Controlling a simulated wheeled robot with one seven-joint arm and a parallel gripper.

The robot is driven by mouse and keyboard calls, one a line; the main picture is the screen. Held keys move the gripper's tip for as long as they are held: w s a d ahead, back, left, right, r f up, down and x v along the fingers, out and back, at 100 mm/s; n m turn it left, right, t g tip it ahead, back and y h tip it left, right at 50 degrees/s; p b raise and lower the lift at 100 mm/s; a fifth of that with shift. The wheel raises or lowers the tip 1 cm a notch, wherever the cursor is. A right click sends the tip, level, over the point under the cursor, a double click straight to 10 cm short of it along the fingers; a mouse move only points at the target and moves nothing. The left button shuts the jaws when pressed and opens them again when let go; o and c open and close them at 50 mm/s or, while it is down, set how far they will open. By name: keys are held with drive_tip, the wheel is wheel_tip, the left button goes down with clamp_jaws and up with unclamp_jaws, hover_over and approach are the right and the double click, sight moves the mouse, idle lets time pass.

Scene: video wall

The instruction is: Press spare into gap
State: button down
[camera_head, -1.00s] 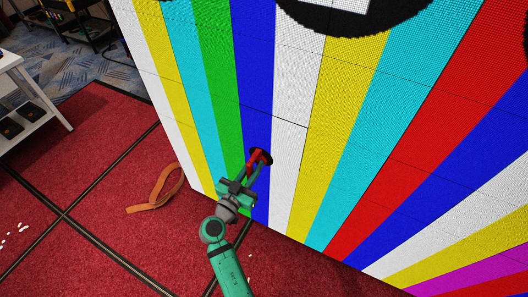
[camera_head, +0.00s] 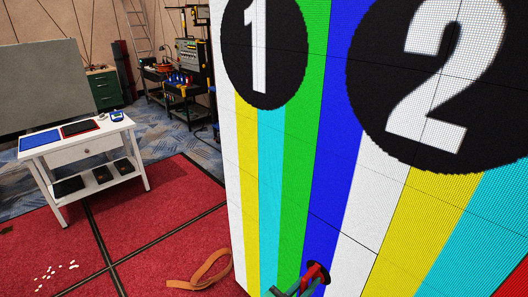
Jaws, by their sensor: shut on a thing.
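The video wall (camera_head: 321,140) fills the right half, with coloured stripes and the numbers 1 and 2 in black circles. No open gap shows in its visible face; only thin dark seams show. My gripper (camera_head: 300,286) is at the bottom edge, partly cut off, shut on a red-handled tool with a round black end (camera_head: 317,273). The black end is at the wall's blue stripe; I cannot tell whether it touches. I cannot tell which piece is the spare. A blue panel (camera_head: 40,142) and a red-edged dark panel (camera_head: 83,128) lie on a white table.
The white table (camera_head: 75,148) stands at the left, with a small blue and white device (camera_head: 117,117) on top and dark pieces (camera_head: 69,186) on its lower shelf. An orange strap (camera_head: 200,277) lies on the red floor by the wall. Small white bits (camera_head: 56,270) lie at the left.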

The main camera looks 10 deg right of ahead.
drive_tip(key=shift+s+a+f+n+t+y, duration=1.45)
drive_tip(key=shift+a+f+n+t+y, duration=1.25)
drive_tip(key=shift+a+f+n+y, duration=3.5)
drive_tip(key=w+d+r+m+g+h, duration=0.2)
drive_tip(key=w+r+m+g+h, duration=0.45)
drive_tip(key=w+r+m, duration=0.35)
drive_tip(key=s+d+r+m+g, duration=0.1)
drive_tip(key=d+r+m+g, duration=0.1)
drive_tip(key=d+m+g, duration=0.2)
drive_tip(key=s+d+r+m+g+y, duration=0.1)
drive_tip(key=s+d+r+m+g, duration=0.1)
drive_tip(key=d+m+g, duration=0.2)
drive_tip(key=s+d+r+m+g, duration=0.2)
drive_tip(key=d+m+g, duration=0.2)
drive_tip(key=d+m, duration=0.1)
drive_tip(key=shift+s+d+y, duration=0.2)
drive_tip(key=shift+d+y, duration=0.05)
drive_tip(key=shift+d, duration=0.6)
drive_tip(key=s+a+f+m+t+y, duration=0.1)
drive_tip(key=s+a+m+y, duration=0.2)
drive_tip(key=m, duration=0.5)
drive_tip(key=s+a+f+m+y, duration=0.2)
drive_tip(key=s+a+m+y, duration=0.1)
drive_tip(key=a+m, duration=0.5)
drive_tip(key=shift+s+a+m+t+y, duration=0.2)
drive_tip(key=shift+s+m+t+y, duration=0.15)
drive_tip(key=shift+s, duration=0.55)
